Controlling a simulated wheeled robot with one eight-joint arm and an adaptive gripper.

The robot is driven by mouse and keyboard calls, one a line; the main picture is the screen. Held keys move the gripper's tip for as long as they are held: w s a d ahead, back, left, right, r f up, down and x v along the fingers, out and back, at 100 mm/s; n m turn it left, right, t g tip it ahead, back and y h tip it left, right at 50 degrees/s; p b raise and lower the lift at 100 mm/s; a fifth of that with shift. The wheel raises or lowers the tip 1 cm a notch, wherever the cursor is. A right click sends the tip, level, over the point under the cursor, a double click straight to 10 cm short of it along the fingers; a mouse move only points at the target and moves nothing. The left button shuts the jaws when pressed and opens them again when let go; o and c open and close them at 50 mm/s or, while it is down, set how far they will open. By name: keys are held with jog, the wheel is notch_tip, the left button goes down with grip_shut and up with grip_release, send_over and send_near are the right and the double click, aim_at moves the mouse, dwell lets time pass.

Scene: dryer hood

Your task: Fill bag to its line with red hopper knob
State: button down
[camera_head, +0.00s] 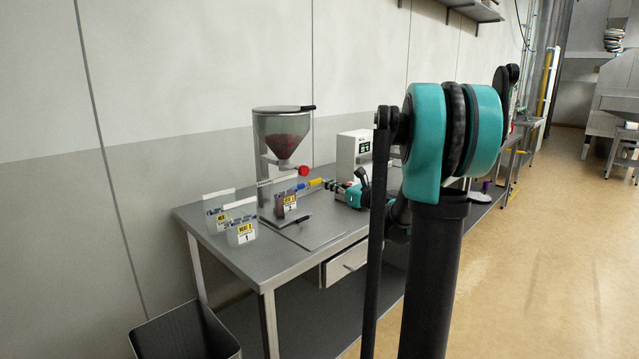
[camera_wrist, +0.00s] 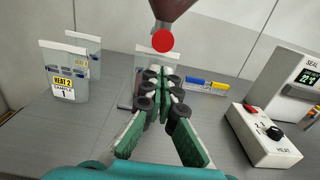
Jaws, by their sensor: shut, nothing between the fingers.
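The clear hopper (camera_head: 283,128) holds reddish material and stands at the back of the steel table. Its round red knob (camera_head: 303,171) faces out near the spout; it also shows in the wrist view (camera_wrist: 163,41). A bag (camera_head: 286,203) with dark contents and a yellow label stands below the spout. In the wrist view its clear top (camera_wrist: 144,60) shows behind my fingers, which hide most of it. Its fill line is not readable. My gripper (camera_wrist: 160,75) is shut and empty, pointing toward the bag, with the knob above the fingertips in the picture.
Two labelled bags (camera_head: 241,231) (camera_head: 217,213) stand left on the table. At right are the white heat control box (camera_wrist: 263,135) and the sealer (camera_wrist: 291,92). A dark bin (camera_head: 184,334) stands on the floor.

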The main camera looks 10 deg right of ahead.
jog(key=shift+v, duration=0.95)
dwell(0.3)
jog(key=s+a+f+n+g+h, duration=0.2)
jog(key=s+a+f+n+g, duration=0.2)
jog(key=s+f+n, duration=0.5)
jog(key=s+a+f+n+g+h, duration=0.2)
jog(key=s+a+f+n+g, duration=0.15)
jog(key=s+f+n, duration=0.55)
jog(key=s+d+f+n+g+h, duration=0.1)
jog(key=s+d+f+n+h, duration=0.2)
jog(key=s, duration=0.5)
jog(key=s+d+f+n+g+h, duration=0.2)
jog(key=s+f+n, duration=0.4)
jog(key=s, duration=0.3)
jog(key=shift+d+f+n+h, duration=0.35)
jog(key=shift+d+n+h, duration=0.5)
jog(key=shift+d, duration=0.3)
